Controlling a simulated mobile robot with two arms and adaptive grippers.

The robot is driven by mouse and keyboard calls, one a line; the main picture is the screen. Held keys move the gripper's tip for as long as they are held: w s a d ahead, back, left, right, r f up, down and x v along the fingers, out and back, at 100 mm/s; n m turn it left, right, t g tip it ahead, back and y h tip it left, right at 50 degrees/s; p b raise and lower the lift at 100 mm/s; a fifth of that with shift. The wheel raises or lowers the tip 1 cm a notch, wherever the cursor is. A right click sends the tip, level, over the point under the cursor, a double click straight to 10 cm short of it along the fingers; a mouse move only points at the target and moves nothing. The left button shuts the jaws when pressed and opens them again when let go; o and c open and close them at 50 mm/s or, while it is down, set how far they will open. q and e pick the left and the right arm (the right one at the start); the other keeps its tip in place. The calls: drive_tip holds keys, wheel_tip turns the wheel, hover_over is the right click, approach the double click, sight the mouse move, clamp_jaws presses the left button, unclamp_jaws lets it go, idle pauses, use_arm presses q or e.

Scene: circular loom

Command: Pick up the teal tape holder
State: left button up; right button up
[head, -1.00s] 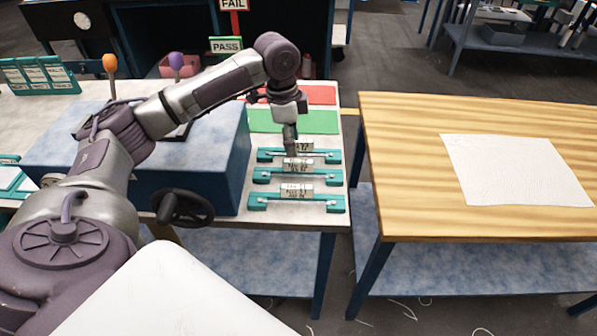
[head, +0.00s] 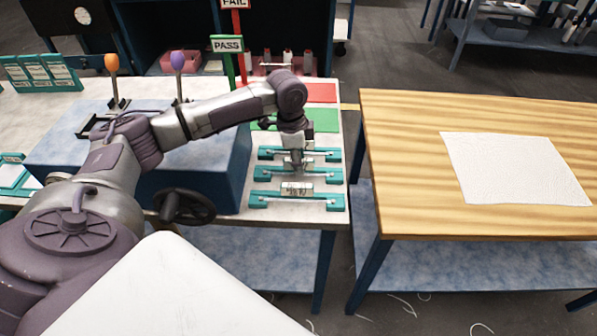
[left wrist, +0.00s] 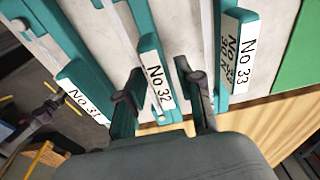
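Three teal tape holders lie in a row on the left table: a far one (head: 266,154), a middle one (head: 263,175) and a near one (head: 259,200). The left wrist view shows white labels: No 31 (left wrist: 82,103) at left, No 32 (left wrist: 157,82) in the middle, No 33 (left wrist: 236,55) at right. My left gripper (head: 296,165) is low over the middle holder. In the left wrist view its fingers (left wrist: 158,88) are apart, one on each side of the No 32 label. Whether they touch the holder cannot be told. My right gripper is not in view.
A blue box (head: 215,178) with a black handwheel stands left of the holders. Green (head: 322,119) and red (head: 321,93) mats lie behind them, near a PASS sign (head: 227,44). A wooden table (head: 410,175) with a white sheet (head: 515,168) stands right, across a gap.

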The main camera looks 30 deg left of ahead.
use_arm(q)
drive_tip(key=c, duration=0.5)
clamp_jaws()
drive_tip(key=shift+r, duration=0.15)
drive_tip(key=shift+r, duration=0.2)
wheel_tip(320, 180, up, 4)
drive_tip(key=shift+w+f+b, duration=0.1)
drive_tip(key=shift+f+b, duration=0.15)
drive_tip(key=shift+b, duration=0.3)
drive_tip(key=s+d+r, duration=0.2)
drive_tip(key=d+r, duration=0.1)
drive_tip(key=d, duration=0.2)
drive_tip(key=s+d+r+b, duration=0.1)
drive_tip(key=s+d+r, duration=0.2)
drive_tip(key=d+r, duration=0.1)
drive_tip(key=shift+d, duration=0.8)
